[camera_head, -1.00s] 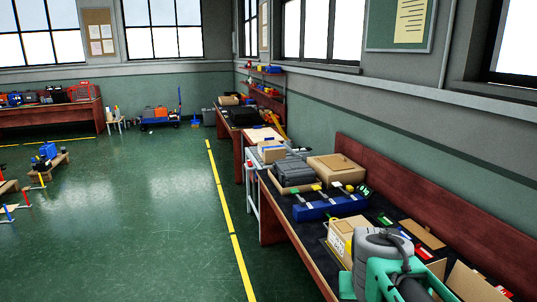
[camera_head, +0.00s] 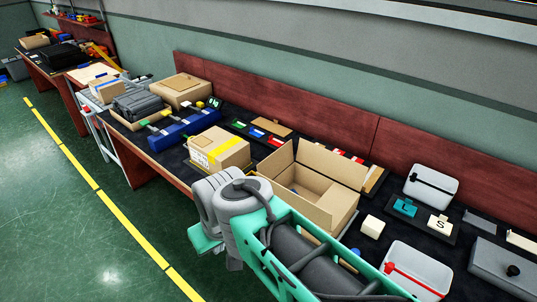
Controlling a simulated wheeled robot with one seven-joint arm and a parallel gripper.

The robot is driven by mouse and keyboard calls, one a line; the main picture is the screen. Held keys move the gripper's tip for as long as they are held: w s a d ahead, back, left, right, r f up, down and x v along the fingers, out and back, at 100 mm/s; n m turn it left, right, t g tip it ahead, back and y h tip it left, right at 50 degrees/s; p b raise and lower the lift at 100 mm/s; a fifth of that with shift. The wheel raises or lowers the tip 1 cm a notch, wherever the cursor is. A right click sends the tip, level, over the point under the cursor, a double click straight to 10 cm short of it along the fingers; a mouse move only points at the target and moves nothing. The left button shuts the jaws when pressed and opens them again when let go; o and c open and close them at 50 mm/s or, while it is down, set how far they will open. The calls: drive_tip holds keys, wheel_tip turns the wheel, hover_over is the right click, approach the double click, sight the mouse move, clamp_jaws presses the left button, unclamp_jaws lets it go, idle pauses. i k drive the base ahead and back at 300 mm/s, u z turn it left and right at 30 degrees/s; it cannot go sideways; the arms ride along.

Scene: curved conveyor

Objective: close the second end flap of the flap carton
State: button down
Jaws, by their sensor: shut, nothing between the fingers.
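The flap carton (camera_head: 345,212) is an open brown cardboard box on the dark bench top, near the middle of the head view. Flaps stand up at its left end (camera_head: 280,164), back (camera_head: 332,164) and front (camera_head: 292,203). The inside is partly visible from above. I cannot tell how the right end flap lies. My green and grey arm crosses the lower middle of the view, in front of the carton, and hides part of its near side. My gripper's fingers are not visible.
A closed carton with yellow tape (camera_head: 219,152) stands left of the flap carton. A small cream block (camera_head: 372,227) and grey bins (camera_head: 431,186) are to the right. A red backboard (camera_head: 300,103) runs behind. Open floor lies left.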

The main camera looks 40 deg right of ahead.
sight(275, 163)
drive_tip(key=k, duration=0.45)
drive_tip(key=z, duration=0.5)
drive_tip(key=i, duration=1.1)
drive_tip(key=u, duration=1)
drive_tip(key=i, duration=0.35)
drive_tip(key=u, duration=0.3)
